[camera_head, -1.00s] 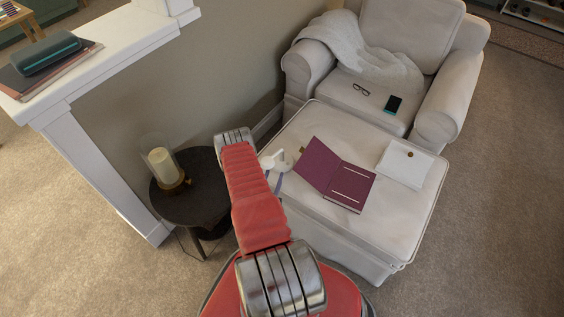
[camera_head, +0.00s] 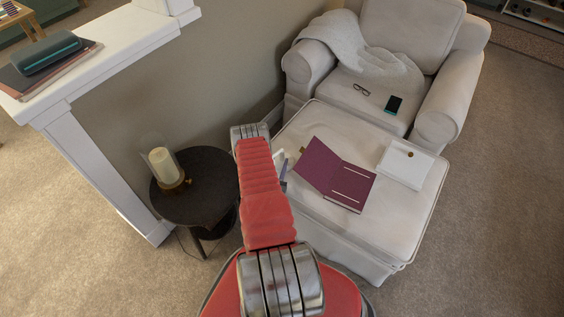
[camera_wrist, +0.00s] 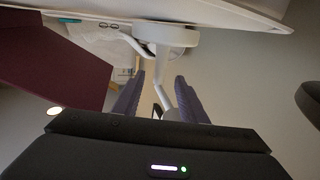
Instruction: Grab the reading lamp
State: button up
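The reading lamp, white with a rounded part and a thin stem, shows in the wrist view (camera_wrist: 165,36). In the head view only a small pale piece of it shows (camera_head: 279,157); my arm hides the rest. My gripper (camera_wrist: 160,78) has its two purple-grey fingers apart, one on each side of the stem, with gaps visible. In the head view a bit of the gripper (camera_head: 284,176) shows beside the ottoman's left edge. I cannot tell whether either finger touches the lamp.
An open burgundy notebook (camera_head: 336,175) and a white box (camera_head: 405,164) lie on the pale ottoman (camera_head: 390,225). A dark round side table (camera_head: 205,190) with a glass candle holder (camera_head: 166,165) stands left of my arm. The armchair (camera_head: 455,95) is behind; carpet at right is clear.

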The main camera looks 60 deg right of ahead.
aim_at(281, 155)
jog(key=shift+w+d, duration=0.15)
jog(key=shift+d, duration=0.65)
jog(key=shift+w+d, duration=0.15)
jog(key=shift+d, duration=0.6)
jog(key=shift+c, duration=0.3)
grip_shut()
jog(key=shift+r, duration=0.1)
